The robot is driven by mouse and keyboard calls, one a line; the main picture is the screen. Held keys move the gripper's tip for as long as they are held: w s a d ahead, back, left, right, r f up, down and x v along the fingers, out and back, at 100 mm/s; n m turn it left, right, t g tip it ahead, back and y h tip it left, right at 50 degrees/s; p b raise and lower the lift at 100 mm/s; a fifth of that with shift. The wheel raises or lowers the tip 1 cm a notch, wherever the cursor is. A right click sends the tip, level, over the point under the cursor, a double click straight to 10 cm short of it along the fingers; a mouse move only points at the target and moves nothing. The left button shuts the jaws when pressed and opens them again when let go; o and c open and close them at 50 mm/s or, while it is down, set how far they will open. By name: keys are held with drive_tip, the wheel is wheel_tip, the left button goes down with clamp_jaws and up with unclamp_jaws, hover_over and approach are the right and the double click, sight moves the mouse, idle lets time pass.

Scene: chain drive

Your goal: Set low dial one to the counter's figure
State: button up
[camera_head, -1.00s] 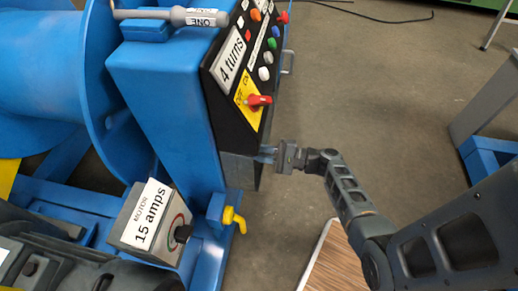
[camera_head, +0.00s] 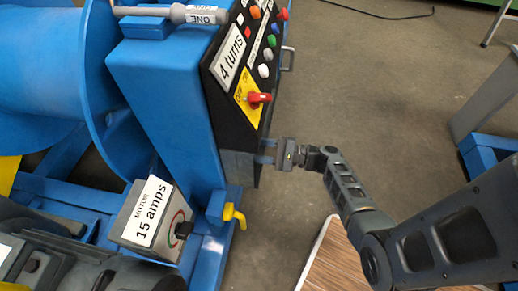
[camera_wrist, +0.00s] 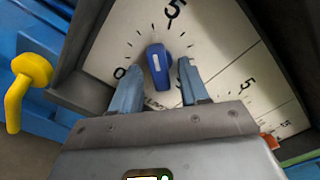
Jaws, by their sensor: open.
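In the wrist view a dial (camera_wrist: 205,38) has a white face, black ticks, a 0 at the left and a 5 at the top. Its blue knob (camera_wrist: 160,66) has a white line pointing roughly up, between 0 and 5 and nearer the 5. My gripper (camera_wrist: 159,68) is open, one finger either side of the knob in the picture, with gaps between. Lettering below the knob is partly hidden. In the head view my gripper (camera_head: 266,150) is beside the cabinet's low end, where the dial face is not visible. The sign (camera_head: 230,58) reads "4 turns".
More dial scales (camera_wrist: 246,85) lie to the right in the wrist view. A yellow handle (camera_head: 234,215), a red switch (camera_head: 259,98) and a motor box (camera_head: 150,215) reading "15 amps" are nearby. A wood-topped surface (camera_head: 345,262) lies below my arm. Floor right of the cabinet is clear.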

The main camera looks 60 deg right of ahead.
drive_tip(key=v, duration=0.7)
drive_tip(key=shift+s, duration=0.35)
drive_tip(key=shift+d, duration=0.1)
